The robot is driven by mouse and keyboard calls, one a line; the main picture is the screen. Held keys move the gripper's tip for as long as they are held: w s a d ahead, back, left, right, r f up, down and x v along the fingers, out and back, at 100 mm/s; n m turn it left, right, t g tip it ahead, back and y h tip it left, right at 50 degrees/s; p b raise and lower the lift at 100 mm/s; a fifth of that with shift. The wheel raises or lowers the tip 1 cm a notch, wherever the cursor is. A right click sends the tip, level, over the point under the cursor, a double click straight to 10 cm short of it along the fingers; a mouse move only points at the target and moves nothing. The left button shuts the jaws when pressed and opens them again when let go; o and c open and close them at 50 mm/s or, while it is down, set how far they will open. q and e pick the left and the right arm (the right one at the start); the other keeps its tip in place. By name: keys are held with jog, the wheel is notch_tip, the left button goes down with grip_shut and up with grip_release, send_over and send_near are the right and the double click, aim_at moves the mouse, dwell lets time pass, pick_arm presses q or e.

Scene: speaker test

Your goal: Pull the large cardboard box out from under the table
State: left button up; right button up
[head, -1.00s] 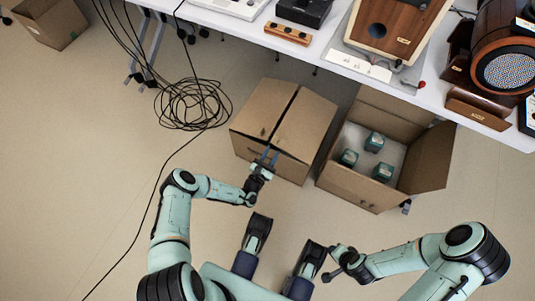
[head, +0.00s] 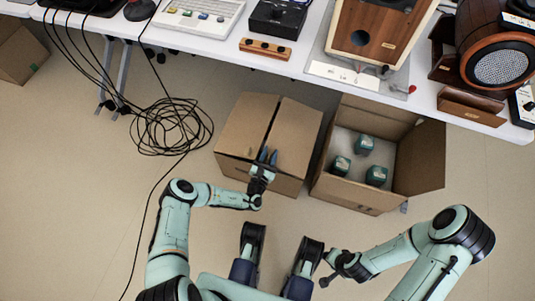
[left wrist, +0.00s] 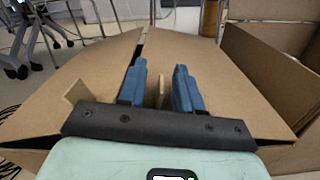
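The large cardboard box (head: 240,126), with a dark seam between its top flaps, stands with its back part by the table's front edge (head: 205,38). It fills much of the left wrist view (left wrist: 225,75). My left gripper (head: 267,157) is at the box's near side, its blue fingertips over the top near the front edge. In the left wrist view its fingers (left wrist: 160,90) are apart, with a small tan piece showing between them; whether they touch it I cannot tell. My right gripper (head: 328,273) is low, away from the boxes; its fingers are unclear.
An open cardboard box (head: 345,189) with several teal-topped items stands close on the right. A coil of black cable (head: 172,126) lies on the floor at left. Another box (head: 15,55) is at far left. Speakers (head: 375,30) and devices stand on the table. Floor in front is clear.

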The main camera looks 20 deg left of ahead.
pick_arm(q)
grip_shut()
dwell(1.5)
